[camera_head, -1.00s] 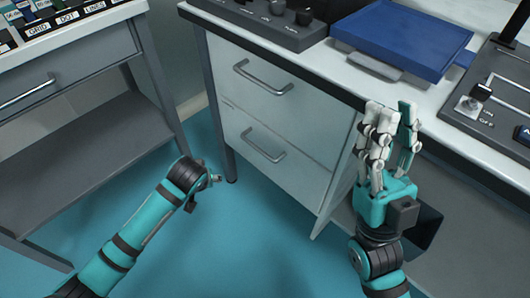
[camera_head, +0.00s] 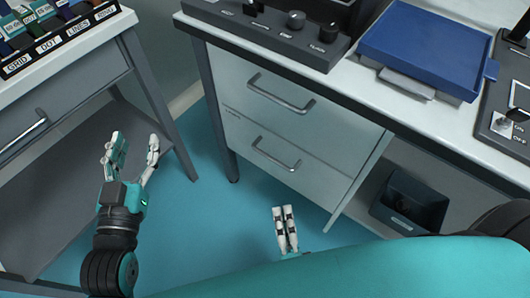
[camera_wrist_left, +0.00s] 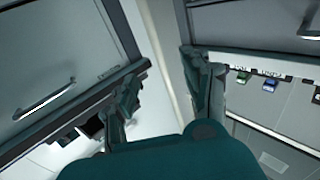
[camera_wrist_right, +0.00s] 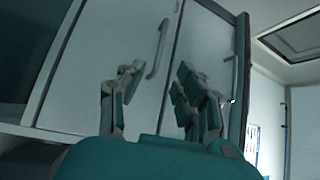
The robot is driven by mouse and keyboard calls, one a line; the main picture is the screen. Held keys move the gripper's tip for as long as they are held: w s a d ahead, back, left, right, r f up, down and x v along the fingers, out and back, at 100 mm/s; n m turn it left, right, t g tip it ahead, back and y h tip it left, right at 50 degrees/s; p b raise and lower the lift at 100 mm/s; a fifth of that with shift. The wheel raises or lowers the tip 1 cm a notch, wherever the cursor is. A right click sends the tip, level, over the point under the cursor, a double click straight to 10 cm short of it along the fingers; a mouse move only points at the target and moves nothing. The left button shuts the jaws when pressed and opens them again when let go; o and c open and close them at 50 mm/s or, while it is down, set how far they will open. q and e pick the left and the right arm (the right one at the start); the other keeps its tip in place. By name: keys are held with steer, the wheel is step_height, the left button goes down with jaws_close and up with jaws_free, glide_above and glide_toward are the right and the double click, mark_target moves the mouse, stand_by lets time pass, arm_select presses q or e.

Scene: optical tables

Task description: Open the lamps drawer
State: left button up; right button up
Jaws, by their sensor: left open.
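Two white drawers sit stacked in the cabinet under the right bench. The upper drawer (camera_head: 295,125) has a metal bar handle (camera_head: 280,94), and the lower drawer (camera_head: 300,172) has a similar handle (camera_head: 275,154). Both look closed. I cannot read a label saying which is the lamps drawer. My right gripper (camera_head: 284,212) is low in front of the cabinet, below the lower handle. Its fingers are spread and empty in the right wrist view (camera_wrist_right: 155,85), with a drawer handle (camera_wrist_right: 158,48) beyond them, apart. My left gripper (camera_head: 132,145) is open and empty near the left table.
The left table has a grey drawer with a bar handle (camera_head: 25,132) and a labelled rack (camera_head: 60,40) on top. A knob panel (camera_head: 270,30) and a blue tray (camera_head: 425,45) stand on the right bench. A dark bin (camera_head: 408,205) sits on the lower shelf. Floor between the tables is open.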

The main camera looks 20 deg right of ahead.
mark_target(272, 158)
steer(key=w, duration=0.5)
steer(key=w+d+r+b, duration=0.1)
steer(key=w, duration=0.3)
steer(key=w+r, duration=0.1)
steer(key=w, duration=0.4)
steer(key=shift+w+d+r, duration=0.1)
steer(key=shift+w+d, duration=0.2)
steer(key=shift+d, duration=0.05)
arm_select(q)
step_height(272, 158, up, 6)
steer(key=s+t+h, duration=0.1)
steer(key=t, duration=0.2)
steer(key=shift+d+t+h, duration=0.35)
steer(key=shift+t+h, duration=0.05)
arm_select(e)
steer(key=shift+w+r, duration=0.1)
steer(key=shift+w, duration=0.45)
jaws_close()
steer(key=shift+s, duration=0.1)
